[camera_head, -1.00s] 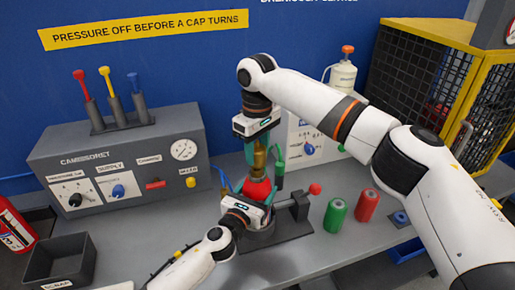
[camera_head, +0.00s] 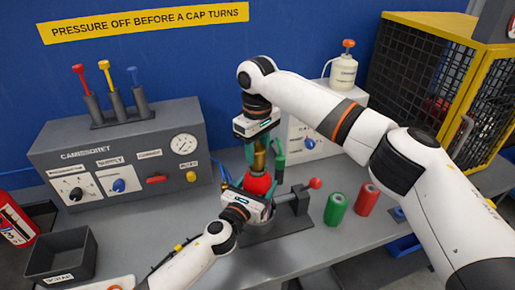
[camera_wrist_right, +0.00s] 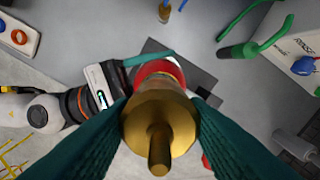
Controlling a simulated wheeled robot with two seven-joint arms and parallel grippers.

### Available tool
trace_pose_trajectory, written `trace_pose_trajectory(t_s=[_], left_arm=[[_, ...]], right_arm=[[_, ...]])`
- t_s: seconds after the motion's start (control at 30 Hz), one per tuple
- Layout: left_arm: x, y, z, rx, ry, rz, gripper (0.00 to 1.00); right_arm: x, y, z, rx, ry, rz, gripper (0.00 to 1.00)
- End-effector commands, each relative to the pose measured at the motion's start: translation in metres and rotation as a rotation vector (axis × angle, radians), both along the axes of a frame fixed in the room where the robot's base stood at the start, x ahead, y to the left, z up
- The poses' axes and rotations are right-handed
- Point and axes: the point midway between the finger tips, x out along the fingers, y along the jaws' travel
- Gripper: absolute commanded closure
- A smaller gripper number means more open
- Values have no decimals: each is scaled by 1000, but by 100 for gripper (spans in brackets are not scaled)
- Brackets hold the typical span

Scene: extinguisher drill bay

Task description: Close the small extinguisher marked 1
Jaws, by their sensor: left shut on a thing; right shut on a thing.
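The small red extinguisher (camera_head: 258,183) stands upright in a dark holder (camera_head: 270,234) on the bench; I cannot read its mark. My left gripper (camera_head: 250,190) is shut on its red body from the front left. A brass head piece (camera_head: 260,159) sits directly above the body. My right gripper (camera_head: 259,146) reaches down from above and is shut on this brass piece. In the right wrist view the brass piece (camera_wrist_right: 160,115) is between the two teal fingers, with the red body (camera_wrist_right: 158,70) behind it. Whether its thread is engaged is hidden.
A grey control panel (camera_head: 125,150) with knobs and a gauge stands left. A green can (camera_head: 335,210) and a red can (camera_head: 367,198) stand right of the holder. A dark tray (camera_head: 62,258) is at front left. A yellow-framed cage (camera_head: 425,75) is at back right.

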Motion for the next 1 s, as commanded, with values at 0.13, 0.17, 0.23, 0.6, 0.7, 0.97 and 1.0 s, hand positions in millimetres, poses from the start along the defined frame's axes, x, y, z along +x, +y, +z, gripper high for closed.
trace_pose_trajectory(t_s=[0.13, 0.17, 0.23, 0.6, 0.7, 0.97, 1.0], left_arm=[[0, 0, -1, 1, 2, 1, 71], [0, 0, -1, 1, 2, 1, 71], [0, 0, -1, 1, 2, 1, 71], [0, 0, -1, 1, 2, 1, 94], [0, 0, -1, 1, 2, 1, 94], [0, 0, -1, 2, 1, 1, 94], [0, 0, -1, 2, 1, 1, 94]], right_arm=[[0, 0, -3, 1, 1, 0, 88], [0, 0, -4, 1, 1, 0, 88], [0, 0, -5, 0, 0, 0, 88], [0, 0, -11, 0, 0, -3, 88], [0, 0, -11, 1, 1, -63, 88], [-1, 1, -12, 2, 5, -587, 88], [-1, 2, -12, 2, 5, -681, 88]])
